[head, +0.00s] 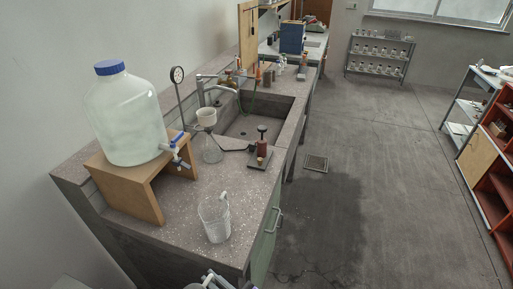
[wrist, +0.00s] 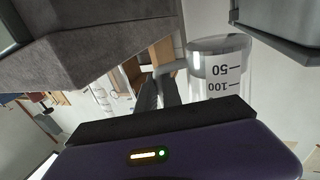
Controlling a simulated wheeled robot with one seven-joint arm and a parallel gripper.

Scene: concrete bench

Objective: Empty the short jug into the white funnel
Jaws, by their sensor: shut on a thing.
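My gripper (wrist: 168,88) is shut on the handle of a clear jug with black graduations, the short jug (wrist: 212,85). The lower part of the jug's picture is hidden behind my gripper body, and I cannot tell its contents. In the head view my gripper (head: 215,279) is at the bottom edge, in front of the bench, with the jug mostly out of frame.
Another clear jug (head: 214,222) stands upright near the bench's front end, between my gripper and the funnel. A large blue-capped bottle (head: 126,118) with a tap sits on a wooden stand (head: 134,190) at left. A small stand (head: 260,155) is right of the flask.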

